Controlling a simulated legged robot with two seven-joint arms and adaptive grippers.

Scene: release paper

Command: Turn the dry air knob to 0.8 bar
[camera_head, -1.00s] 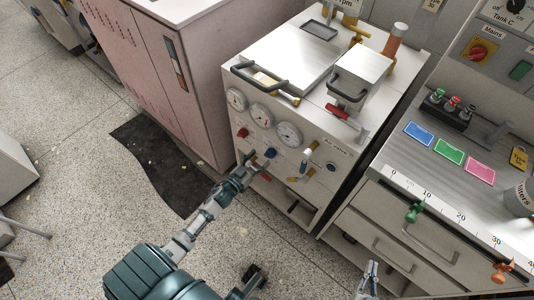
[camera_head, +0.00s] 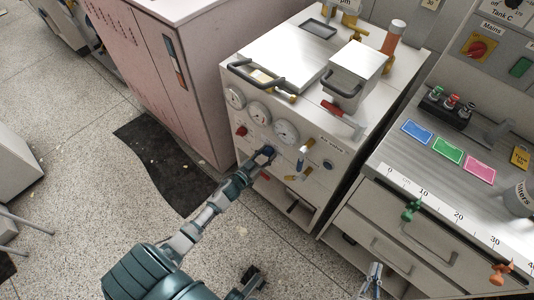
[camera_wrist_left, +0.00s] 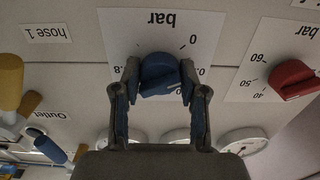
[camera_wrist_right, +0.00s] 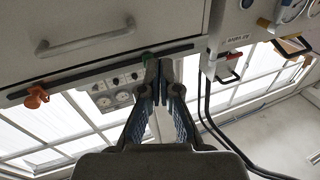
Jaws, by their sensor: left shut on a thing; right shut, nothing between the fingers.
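The blue knob (camera_wrist_left: 160,75) sits on a white scale plate (camera_wrist_left: 205,42) marked "bar" with 0 and 0.8, upside down in the left wrist view. My left gripper (camera_wrist_left: 157,88) has a finger on each side of the blue knob and is shut on it. In the head view my left gripper (camera_head: 262,157) reaches the machine's front panel below the round gauges (camera_head: 284,132); the knob is mostly hidden there. My right gripper (camera_head: 372,275) is shut and empty, low in front of the drawers; it also shows in the right wrist view (camera_wrist_right: 160,70).
A red knob (camera_wrist_left: 292,80) on its own bar scale is beside the blue one. Yellow-handled and blue-handled valves (camera_head: 301,158) are right of my left gripper. A ruler-edged bench (camera_head: 440,205) with green and orange clamps stands at right.

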